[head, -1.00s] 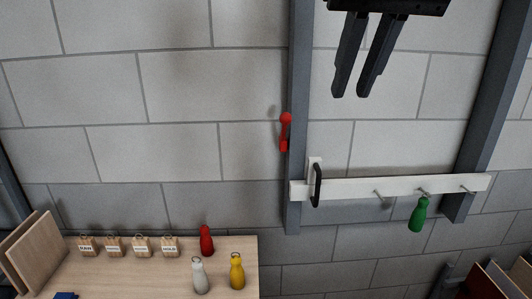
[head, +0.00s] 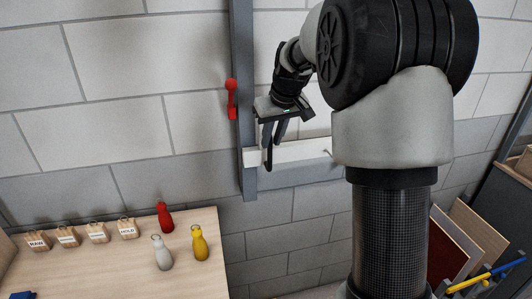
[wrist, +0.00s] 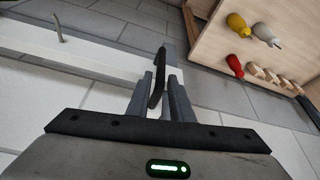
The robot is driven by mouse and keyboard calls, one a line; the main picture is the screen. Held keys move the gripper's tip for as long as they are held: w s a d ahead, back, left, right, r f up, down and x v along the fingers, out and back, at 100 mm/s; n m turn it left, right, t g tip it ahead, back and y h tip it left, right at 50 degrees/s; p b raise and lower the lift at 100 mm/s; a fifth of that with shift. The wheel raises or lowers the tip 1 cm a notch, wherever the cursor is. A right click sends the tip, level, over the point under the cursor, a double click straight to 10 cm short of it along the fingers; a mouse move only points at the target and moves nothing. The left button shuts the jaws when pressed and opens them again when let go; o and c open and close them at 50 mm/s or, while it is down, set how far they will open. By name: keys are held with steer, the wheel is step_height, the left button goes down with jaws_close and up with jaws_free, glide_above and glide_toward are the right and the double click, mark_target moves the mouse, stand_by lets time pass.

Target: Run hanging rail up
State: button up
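The white hanging rail (head: 300,152) lies across the grey uprights, with its right part hidden behind my arm in the head view. It also crosses the upper left of the wrist view (wrist: 80,58), with a metal hook (wrist: 60,28). The rail's black handle (wrist: 157,80) stands between my gripper's fingers (wrist: 160,76), with a gap seeming to show on each side. In the head view my gripper (head: 271,142) points down at the rail's left end, fingers apart. A red lever (head: 231,98) sits on the left upright (head: 244,60), above the rail.
A wooden table (head: 100,262) at lower left holds red (head: 164,217), white (head: 162,253) and yellow (head: 199,243) bottles and several labelled blocks (head: 96,233). Boards in a rack (head: 480,235) stand at right. Wall around the rail's left end is open.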

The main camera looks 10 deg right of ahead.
mark_target(268, 153)
steer(key=x, duration=0.7)
steer(key=shift+f, duration=0.2)
jaws_close()
